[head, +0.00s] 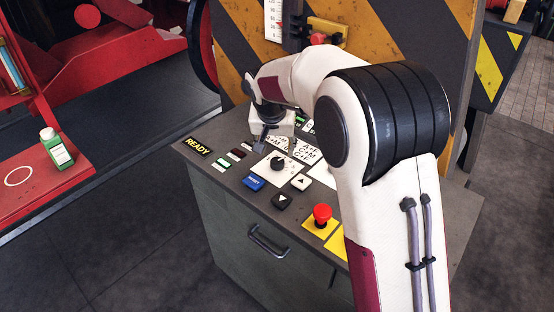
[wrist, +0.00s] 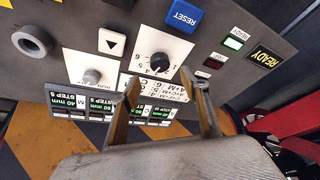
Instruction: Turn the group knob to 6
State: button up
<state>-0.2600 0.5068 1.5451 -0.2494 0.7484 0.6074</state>
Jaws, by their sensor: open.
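A black knob (head: 278,162) stands on a white numbered plate on the grey control panel (head: 232,178). I take it to be the group knob. In the wrist view the knob (wrist: 160,63) lies just beyond my fingertips, with small digits around it. Which digit it points to is too small to tell. My gripper (wrist: 162,92) is open and empty, its two fingers apart on either side of a lettered card. In the head view my gripper (head: 262,138) hangs over the panel behind the knob, partly hidden by its own wrist. I see no contact with the knob.
A grey knob (wrist: 92,76) sits beside it on another white plate. Around are a blue RESET button (head: 254,182), arrow buttons (head: 300,182), a red mushroom button (head: 321,213), and a READY sign (head: 198,146). A striped wall (head: 240,30) rises behind the panel.

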aim_at(277, 161)
jog(key=shift+f, duration=0.1)
jog(key=shift+x, duration=3.8)
jog(key=c, duration=1.1)
